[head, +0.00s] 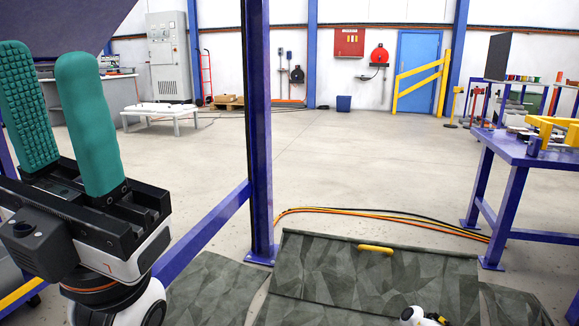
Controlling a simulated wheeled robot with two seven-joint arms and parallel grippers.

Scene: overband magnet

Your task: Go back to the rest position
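My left gripper (45,56) is raised at the left edge of the head view, close to the camera. Its two teal ribbed fingers point up and stand clearly apart, with nothing between them.
A blue post (258,130) stands right beside my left gripper, with a slanting blue beam at its foot. A blue workbench (520,150) stands at right. Open floor (350,150) lies beyond.

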